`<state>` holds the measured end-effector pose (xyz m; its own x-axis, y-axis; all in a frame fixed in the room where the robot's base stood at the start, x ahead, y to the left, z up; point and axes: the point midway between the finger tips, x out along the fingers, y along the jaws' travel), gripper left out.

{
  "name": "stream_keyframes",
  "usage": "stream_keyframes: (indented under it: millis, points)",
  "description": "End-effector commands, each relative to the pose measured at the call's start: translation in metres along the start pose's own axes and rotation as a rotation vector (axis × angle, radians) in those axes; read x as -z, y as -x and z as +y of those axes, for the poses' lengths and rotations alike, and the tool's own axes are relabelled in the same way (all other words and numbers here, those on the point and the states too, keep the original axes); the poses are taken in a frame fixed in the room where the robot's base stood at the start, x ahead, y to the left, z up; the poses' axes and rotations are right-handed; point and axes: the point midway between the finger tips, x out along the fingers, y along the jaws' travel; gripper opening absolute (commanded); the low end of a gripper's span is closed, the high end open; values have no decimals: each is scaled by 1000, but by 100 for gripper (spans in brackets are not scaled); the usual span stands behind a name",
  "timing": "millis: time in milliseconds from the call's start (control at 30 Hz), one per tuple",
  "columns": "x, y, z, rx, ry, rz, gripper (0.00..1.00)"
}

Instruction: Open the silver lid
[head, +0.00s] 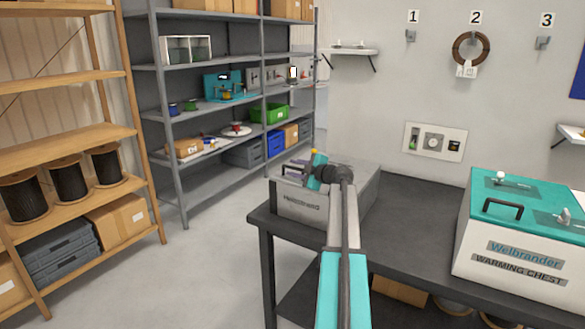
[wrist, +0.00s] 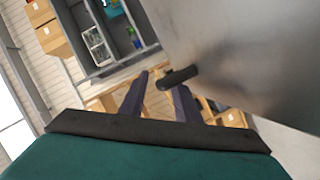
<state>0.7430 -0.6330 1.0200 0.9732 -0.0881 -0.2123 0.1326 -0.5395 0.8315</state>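The silver lid (head: 366,176) tops a grey metal box with a "Heissenend" label (head: 300,203), which stands on the dark table. My arm and wrist cover much of the lid in the head view, so I cannot tell there whether it is fully down. In the wrist view the large silver surface (wrist: 240,50) fills the upper right, with a short black handle (wrist: 178,77) at its edge. My gripper (head: 291,167) is at the box's front left; its two dark fingers (wrist: 161,80) are apart. The handle lies at the fingertips, overlapping the right finger in view; contact is unclear.
A white warming chest with a teal lid (head: 535,205) stands on the table (head: 420,220) at the right. Bare tabletop lies between it and the box. Grey shelving (head: 175,130) and a wooden rack with cable reels (head: 70,183) stand at the left.

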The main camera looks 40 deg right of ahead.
Motion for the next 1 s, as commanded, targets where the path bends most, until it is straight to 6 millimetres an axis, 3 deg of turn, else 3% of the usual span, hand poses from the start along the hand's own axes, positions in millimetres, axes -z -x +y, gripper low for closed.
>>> stream_keyframes:
  millis: [467, 667, 1000]
  points:
    - [0, -11, 0, 0, 0, 0, 29]
    - [0, -11, 0, 0, 0, 0, 0]
    - [-2, -9, 3, -2, 0, -3, 0]
